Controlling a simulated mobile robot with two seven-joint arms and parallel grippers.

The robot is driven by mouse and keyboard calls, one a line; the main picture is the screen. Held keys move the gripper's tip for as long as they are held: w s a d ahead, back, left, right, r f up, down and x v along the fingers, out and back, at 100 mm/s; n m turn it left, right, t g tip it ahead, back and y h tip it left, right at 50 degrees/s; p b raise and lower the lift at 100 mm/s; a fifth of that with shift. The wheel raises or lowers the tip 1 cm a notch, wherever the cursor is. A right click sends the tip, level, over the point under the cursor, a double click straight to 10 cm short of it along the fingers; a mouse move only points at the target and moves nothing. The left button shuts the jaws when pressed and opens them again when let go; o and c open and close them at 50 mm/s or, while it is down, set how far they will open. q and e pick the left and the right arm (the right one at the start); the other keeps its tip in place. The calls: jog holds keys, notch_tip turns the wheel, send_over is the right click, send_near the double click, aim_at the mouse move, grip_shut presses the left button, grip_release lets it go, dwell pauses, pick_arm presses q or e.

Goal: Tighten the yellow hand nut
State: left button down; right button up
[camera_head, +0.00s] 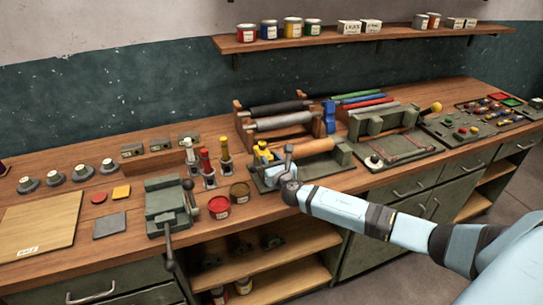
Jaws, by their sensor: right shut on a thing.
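A small yellow hand nut (262,147) shows at the left end of a green bench device (338,153) that carries a wooden roller (311,146). My right gripper (266,161) comes in from the right and is at that end, shut on the yellow nut. The gripper's body partly hides the nut and the device's left end, so the exact contact is too small to see. My left gripper is not in view.
A green vise (166,205) with a lever stands to the left. Red and brown tins (219,206) and upright coloured-handled tools (205,162) stand close left of the gripper. A roller rack (279,122) is behind.

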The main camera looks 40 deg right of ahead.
jog(key=m+h, duration=0.1)
jog(key=m+h+p, duration=0.1)
jog(key=h, duration=0.1)
jog(key=shift+a+g, duration=0.25)
jog(key=shift+g, duration=0.15)
jog(key=shift+w+a+m+g+h+p, duration=0.1)
jog(key=shift+m+g+h+p, duration=0.4)
jog(key=shift+m+h, duration=0.5)
jog(key=shift+h, duration=0.4)
jog(key=shift+g, duration=0.3)
jog(key=o, duration=0.9)
jog(key=shift+o, duration=0.2)
jog(key=b+v, duration=0.1)
jog(key=v, duration=1.2)
jog(key=shift+s+a+b, duration=0.3)
jog(key=shift+f, duration=0.2)
